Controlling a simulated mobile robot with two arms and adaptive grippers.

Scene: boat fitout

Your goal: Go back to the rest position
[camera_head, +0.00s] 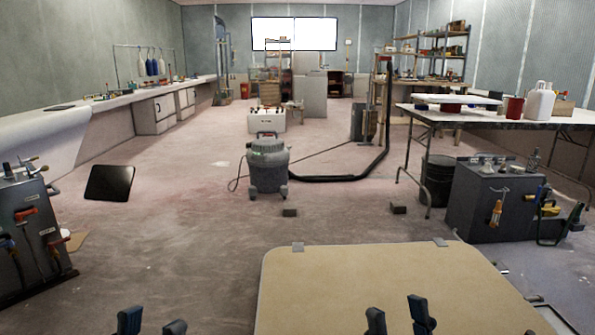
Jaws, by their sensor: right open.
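My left gripper (152,322) shows at the bottom edge, left of the board. Its two dark fingertips stand apart with nothing visible between them. My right gripper (397,316) shows at the bottom edge in front of the tan board. Its fingertips are apart and empty. The rest of both arms is out of the picture.
A tan board (375,265) lies close in front. Tool stands are at left (30,240) and right (490,200). A grey vacuum (268,165) with a black hose stands mid-floor. A long bench (110,105) runs left; a folding table (480,118) stands right.

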